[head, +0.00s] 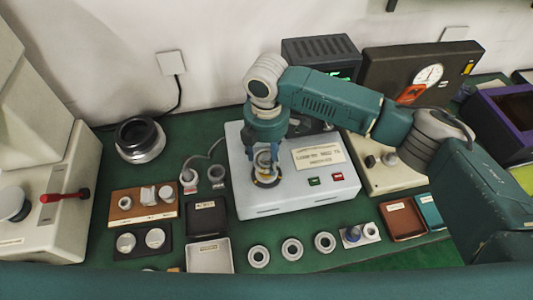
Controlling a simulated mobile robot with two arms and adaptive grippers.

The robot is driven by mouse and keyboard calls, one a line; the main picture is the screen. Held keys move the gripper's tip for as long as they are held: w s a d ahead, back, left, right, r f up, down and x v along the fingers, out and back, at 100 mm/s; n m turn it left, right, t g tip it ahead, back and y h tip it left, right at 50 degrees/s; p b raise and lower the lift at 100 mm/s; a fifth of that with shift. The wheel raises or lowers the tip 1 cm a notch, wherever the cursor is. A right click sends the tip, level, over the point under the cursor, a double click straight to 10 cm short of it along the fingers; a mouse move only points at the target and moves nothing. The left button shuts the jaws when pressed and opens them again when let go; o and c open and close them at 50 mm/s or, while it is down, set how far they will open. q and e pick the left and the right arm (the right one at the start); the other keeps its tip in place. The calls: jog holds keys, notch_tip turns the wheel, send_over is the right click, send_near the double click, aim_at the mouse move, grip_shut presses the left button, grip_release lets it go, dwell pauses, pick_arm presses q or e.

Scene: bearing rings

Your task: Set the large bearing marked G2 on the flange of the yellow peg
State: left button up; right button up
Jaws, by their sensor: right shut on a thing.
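My right gripper (266,172) points down over the left part of the white device box (290,202). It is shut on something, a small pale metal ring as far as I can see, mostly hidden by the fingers. Just below the fingertips is a dark round base with a yellow-orange edge; I cannot tell whether the ring touches it. A separate yellow peg cannot be made out. Three bearing rings lie in a row on the green table: left ring (259,266), middle ring (292,259), right ring (325,251). Any G2 marking is too small to read. My left gripper is out of view.
A brown tray (122,218) and dark holders with metal parts stand left of the box, with a black tray (222,222) and a white tray (211,266). A small block with blue and white parts (371,230) and a red-brown tray (405,225) lie right.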

jog(key=shift+f, duration=0.5)
jog(key=shift+r, duration=0.15)
jog(key=shift+w+r+p, duration=0.1)
jog(key=shift+r+p, duration=0.2)
jog(key=shift+p, duration=0.15)
jog(key=shift+r, duration=0.25)
jog(key=shift+p, duration=0.75)
dwell(0.6)
jog(key=shift+f, duration=0.65)
dwell(0.5)
